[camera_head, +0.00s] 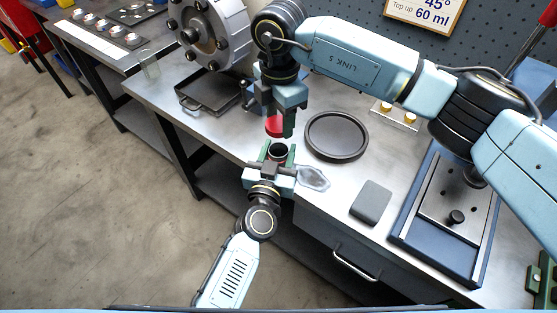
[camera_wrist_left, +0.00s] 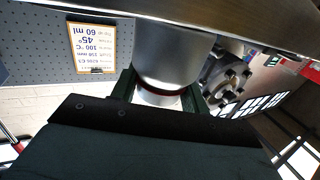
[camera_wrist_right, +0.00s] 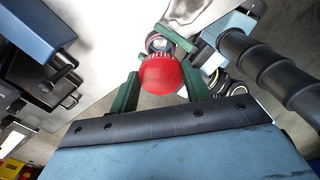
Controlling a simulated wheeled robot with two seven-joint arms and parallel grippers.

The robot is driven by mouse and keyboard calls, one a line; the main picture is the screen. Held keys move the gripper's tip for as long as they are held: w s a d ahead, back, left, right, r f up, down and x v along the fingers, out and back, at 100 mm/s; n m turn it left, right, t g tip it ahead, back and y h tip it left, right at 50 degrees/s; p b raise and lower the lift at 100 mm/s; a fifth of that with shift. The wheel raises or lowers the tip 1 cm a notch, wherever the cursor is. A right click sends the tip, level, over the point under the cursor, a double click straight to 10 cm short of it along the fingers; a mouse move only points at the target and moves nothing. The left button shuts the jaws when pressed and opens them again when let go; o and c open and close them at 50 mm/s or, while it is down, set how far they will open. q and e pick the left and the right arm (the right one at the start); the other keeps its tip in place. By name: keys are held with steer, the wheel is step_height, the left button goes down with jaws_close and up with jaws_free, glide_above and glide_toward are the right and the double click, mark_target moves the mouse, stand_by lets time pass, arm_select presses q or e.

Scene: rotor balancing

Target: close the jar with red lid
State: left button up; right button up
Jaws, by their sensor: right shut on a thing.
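The jar (camera_head: 279,150) is open at the top and upright at the table's front edge. My left gripper (camera_head: 278,158) has its green fingers on both sides of it, gripping it. In the left wrist view the jar's pale cylinder (camera_wrist_left: 172,65) fills the space between the fingers. The red lid (camera_head: 275,126) is in my right gripper (camera_head: 280,118), just above the jar and apart from it. In the right wrist view the lid (camera_wrist_right: 162,76) sits between the green fingers, with part of the jar (camera_wrist_right: 158,42) showing beyond it.
A round black tray (camera_head: 337,155) lies right of the jar, with a grey rag-like patch (camera_head: 313,178) in front. A grey block (camera_head: 371,201) and a blue-framed fixture (camera_head: 400,240) stand farther right. A black square pan (camera_head: 208,94) and a large rotor (camera_head: 212,35) are at the back left.

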arm_select(q)
steer(key=c, duration=0.7)
arm_select(e)
steer(key=shift+f, duration=2.5)
steer(key=shift+f, duration=0.15)
steer(key=shift+f, duration=0.75)
steer(key=shift+f, duration=0.15)
steer(key=shift+f, duration=0.1)
